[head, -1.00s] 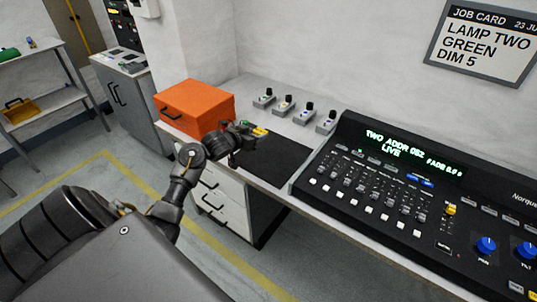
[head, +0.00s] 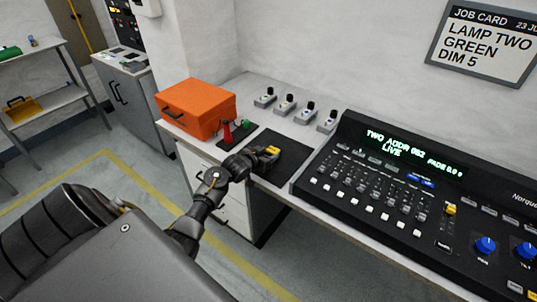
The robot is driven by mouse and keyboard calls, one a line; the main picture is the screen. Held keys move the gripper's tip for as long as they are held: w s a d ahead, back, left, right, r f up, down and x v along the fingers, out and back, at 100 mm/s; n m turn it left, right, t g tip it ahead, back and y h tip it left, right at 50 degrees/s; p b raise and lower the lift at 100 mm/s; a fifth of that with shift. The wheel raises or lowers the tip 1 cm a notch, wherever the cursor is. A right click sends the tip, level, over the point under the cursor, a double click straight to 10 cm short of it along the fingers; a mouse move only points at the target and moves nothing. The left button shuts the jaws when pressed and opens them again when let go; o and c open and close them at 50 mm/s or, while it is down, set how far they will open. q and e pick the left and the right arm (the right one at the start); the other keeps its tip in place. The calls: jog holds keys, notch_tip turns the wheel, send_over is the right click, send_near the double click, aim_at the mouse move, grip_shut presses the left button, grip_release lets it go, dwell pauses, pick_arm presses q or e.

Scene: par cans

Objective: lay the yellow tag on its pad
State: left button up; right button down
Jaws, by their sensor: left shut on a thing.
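The yellow tag (head: 272,150) is at the tip of my left gripper (head: 267,152), which is shut on it. My left arm reaches in from the lower left, and the gripper is over the dark mat (head: 290,162) on the counter. I cannot tell whether the tag touches the mat. No separate pad for the yellow tag can be made out; the gripper hides part of the mat. My right gripper is not in view.
A red upright thing (head: 227,132) and a small green thing (head: 245,125) stand left of the gripper, near the orange box (head: 192,108). The lighting console (head: 390,190) is at the right.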

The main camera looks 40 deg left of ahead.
pick_arm(q)
jog(key=shift+f, duration=0.15)
jog(key=o, duration=0.9)
jog(key=shift+o, duration=0.2)
